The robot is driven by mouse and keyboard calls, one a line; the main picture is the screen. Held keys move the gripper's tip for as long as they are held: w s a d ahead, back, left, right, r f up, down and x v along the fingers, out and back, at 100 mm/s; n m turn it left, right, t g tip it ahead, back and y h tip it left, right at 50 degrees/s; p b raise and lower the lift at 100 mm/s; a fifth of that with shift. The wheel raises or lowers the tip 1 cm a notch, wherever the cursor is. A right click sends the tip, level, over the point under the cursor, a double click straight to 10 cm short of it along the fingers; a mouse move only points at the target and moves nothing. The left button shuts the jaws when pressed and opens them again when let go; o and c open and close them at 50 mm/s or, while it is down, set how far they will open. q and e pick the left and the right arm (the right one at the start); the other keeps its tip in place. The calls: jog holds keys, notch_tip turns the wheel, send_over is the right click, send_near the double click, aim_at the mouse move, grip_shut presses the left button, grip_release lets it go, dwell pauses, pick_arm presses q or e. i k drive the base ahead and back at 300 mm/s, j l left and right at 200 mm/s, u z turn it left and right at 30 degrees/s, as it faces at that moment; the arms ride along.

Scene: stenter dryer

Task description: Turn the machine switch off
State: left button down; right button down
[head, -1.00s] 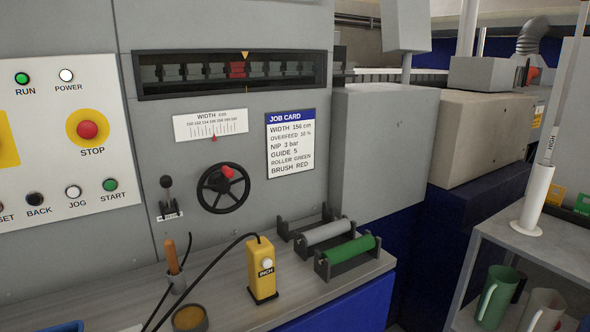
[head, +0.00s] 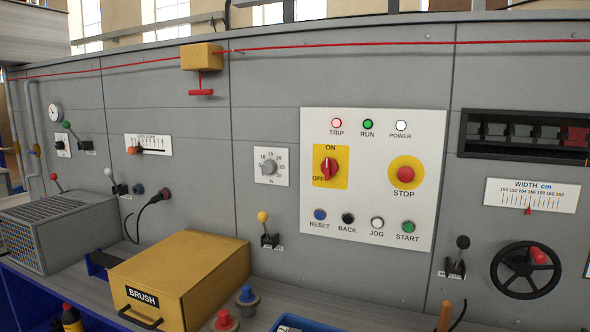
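The machine switch (head: 329,168) is a red rotary knob on a yellow plate, left of centre on the white control panel (head: 375,238). ON is marked above the knob and OFF at its lower left. The knob's grip stands about upright, toward ON. Neither of my grippers is in view.
The panel also has a red STOP button (head: 405,174), indicator lamps and a row of buttons. Below stand a yellow BRUSH box (head: 190,262), a yellow-knobbed lever (head: 263,217) and red and blue knobbed pieces on the bench. A handwheel (head: 525,270) is at the right.

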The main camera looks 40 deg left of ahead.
aim_at(329, 167)
jog(key=u, duration=1.25)
